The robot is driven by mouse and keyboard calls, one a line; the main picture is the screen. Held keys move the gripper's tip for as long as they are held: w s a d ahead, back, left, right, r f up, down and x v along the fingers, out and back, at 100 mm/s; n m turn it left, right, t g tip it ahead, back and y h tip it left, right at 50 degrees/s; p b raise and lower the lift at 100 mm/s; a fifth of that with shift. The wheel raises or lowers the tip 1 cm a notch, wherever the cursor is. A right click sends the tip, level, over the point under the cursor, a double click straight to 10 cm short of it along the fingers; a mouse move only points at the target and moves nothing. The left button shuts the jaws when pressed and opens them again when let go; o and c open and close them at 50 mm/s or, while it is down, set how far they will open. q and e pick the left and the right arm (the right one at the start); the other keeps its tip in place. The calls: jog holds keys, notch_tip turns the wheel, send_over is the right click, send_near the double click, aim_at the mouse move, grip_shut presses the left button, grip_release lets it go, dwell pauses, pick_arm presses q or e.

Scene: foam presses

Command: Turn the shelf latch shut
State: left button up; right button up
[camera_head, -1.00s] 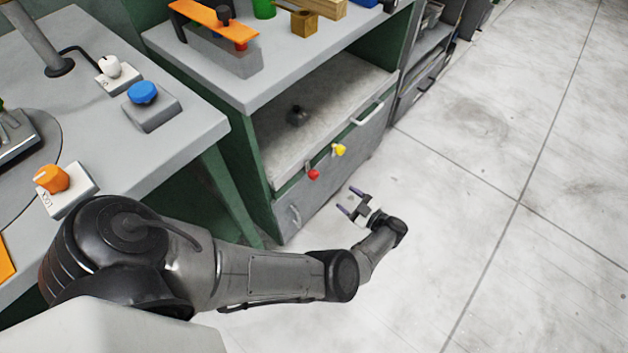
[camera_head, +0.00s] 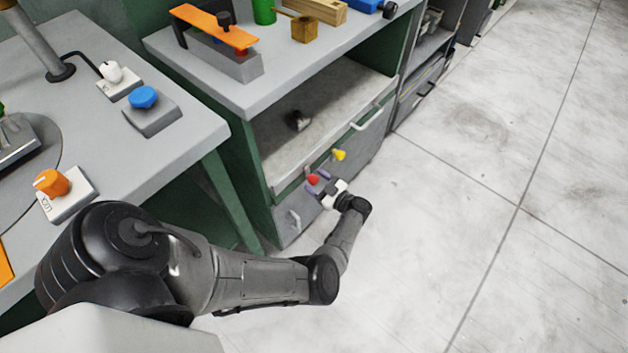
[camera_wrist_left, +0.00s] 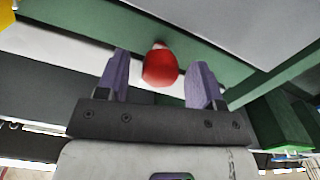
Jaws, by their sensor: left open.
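A red knob (camera_head: 313,179) sits on the front edge of the cabinet's open shelf (camera_head: 285,155), with a yellow knob (camera_head: 338,155) to its right. I cannot tell from the frames which of the two is the shelf latch. My left gripper (camera_head: 319,182) is open, right at the red knob. In the left wrist view the red knob (camera_wrist_left: 159,68) shows between the two purple fingers of the left gripper (camera_wrist_left: 160,78), with gaps on both sides. A yellow piece (camera_wrist_left: 6,15) shows at the top left corner there. My right gripper is not in view.
A small dark object (camera_head: 299,120) lies on the shelf. A drawer front with pale handles (camera_head: 294,220) is below. The workbench (camera_head: 190,135), with blue (camera_head: 142,96) and orange (camera_head: 51,182) knobs, stands left. The floor (camera_head: 480,220) at right is clear.

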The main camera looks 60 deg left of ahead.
pick_arm(q)
jog(key=shift+s+a, duration=0.3)
jog(key=shift+a, duration=0.35)
jog(key=shift+c, duration=0.4)
jog(key=c, duration=0.8)
jog(key=shift+r+m+p, duration=0.1)
jog(key=shift+m+p, duration=0.25)
jog(key=shift+m, duration=0.05)
jog(key=shift+c, duration=0.2)
jog(key=o, duration=0.9)
jog(key=shift+w+d, duration=0.1)
jog(key=shift+v, duration=6.9)
